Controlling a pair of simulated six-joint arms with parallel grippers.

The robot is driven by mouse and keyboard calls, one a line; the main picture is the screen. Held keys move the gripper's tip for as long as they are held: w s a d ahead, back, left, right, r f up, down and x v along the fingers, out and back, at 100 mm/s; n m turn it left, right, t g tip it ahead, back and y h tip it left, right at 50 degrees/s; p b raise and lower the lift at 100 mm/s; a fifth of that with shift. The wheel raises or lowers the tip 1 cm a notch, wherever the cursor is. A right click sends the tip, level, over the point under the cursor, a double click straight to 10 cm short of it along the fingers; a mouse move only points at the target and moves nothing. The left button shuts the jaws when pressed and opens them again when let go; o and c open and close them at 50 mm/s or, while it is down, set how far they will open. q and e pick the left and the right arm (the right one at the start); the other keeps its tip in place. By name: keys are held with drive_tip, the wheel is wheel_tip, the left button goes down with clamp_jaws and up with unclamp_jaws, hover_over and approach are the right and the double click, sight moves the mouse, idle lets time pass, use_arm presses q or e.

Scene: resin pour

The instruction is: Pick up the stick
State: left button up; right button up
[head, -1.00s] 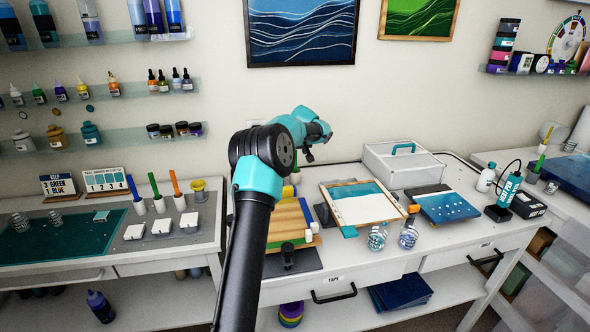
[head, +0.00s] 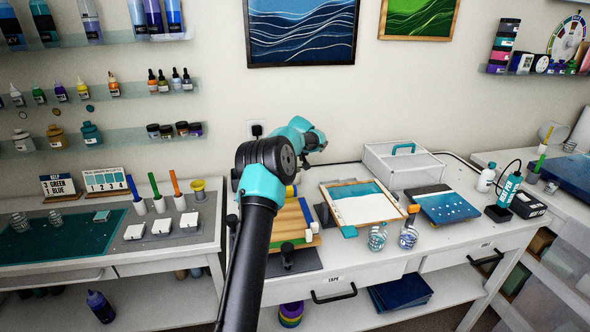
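I cannot tell which one the task means. My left gripper (head: 312,143) is at the end of the teal and black arm in the middle, above the back of the middle table and well right of the three sticks. Its fingers are too small and partly hidden to read. My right gripper is not in view.
The middle table holds wooden boards (head: 290,226), a framed panel (head: 362,207), a clear-sided box with a teal handle (head: 402,164) and jars (head: 377,238). White pads (head: 161,223) lie before the cups. Glass shelves (head: 100,139) hold bottles above the left table.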

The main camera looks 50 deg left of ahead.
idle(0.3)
use_arm(q)
clamp_jaws()
idle(0.3)
drive_tip(key=shift+r, duration=0.15)
wheel_tip(320, 180, up, 10)
idle(0.5)
drive_tip(key=shift+d, duration=0.1)
idle(0.3)
